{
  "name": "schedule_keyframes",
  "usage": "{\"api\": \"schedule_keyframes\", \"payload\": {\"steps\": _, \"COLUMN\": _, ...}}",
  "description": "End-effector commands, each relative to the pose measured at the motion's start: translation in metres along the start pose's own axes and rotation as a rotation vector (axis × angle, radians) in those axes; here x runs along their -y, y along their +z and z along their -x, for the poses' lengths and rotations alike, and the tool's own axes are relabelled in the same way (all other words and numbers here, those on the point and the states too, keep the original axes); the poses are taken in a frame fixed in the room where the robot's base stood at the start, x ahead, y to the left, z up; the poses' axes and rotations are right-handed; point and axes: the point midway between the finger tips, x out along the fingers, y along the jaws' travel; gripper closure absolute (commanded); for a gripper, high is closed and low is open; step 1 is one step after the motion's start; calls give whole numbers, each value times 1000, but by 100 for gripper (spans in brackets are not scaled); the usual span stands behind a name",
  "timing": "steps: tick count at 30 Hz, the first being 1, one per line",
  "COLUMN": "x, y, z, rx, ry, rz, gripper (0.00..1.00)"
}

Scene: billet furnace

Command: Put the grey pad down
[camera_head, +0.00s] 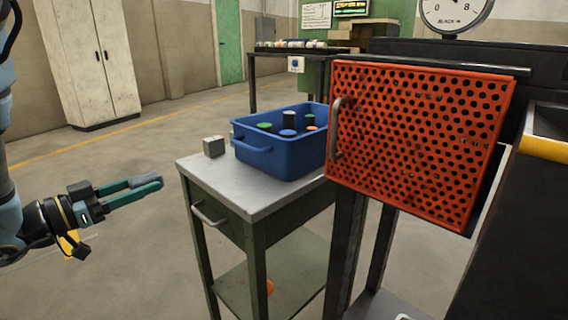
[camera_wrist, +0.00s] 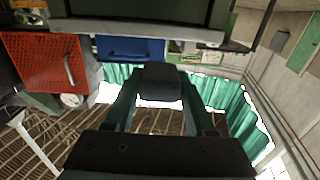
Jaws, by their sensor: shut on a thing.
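The grey pad (camera_wrist: 161,82) is a small dark grey block between the two fingertips in the wrist view. My gripper (camera_head: 147,185) is shut on it, in the air to the left of the metal table (camera_head: 262,192) and clear of it. In the head view the pad is mostly hidden by the green-blue fingers. The fingers also show in the wrist view, one on each side of the pad.
A small grey cube (camera_head: 213,146) stands on the table's left corner. Beside it is a blue bin (camera_head: 268,157) with several bottles. Bare tabletop lies in front of both. An orange perforated door (camera_head: 420,140) with a handle stands right of the table. Open floor lies left.

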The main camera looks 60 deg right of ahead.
Motion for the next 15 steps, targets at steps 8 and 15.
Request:
{"api": "schedule_keyframes", "payload": {"steps": 8, "x": -11, "y": -5, "z": -36, "rx": 1, "ry": 47, "rz": 2, "gripper": 90}}
{"api": "schedule_keyframes", "payload": {"steps": 15, "x": -14, "y": -4, "z": -98, "rx": 1, "ry": 46, "rz": 1, "gripper": 90}}
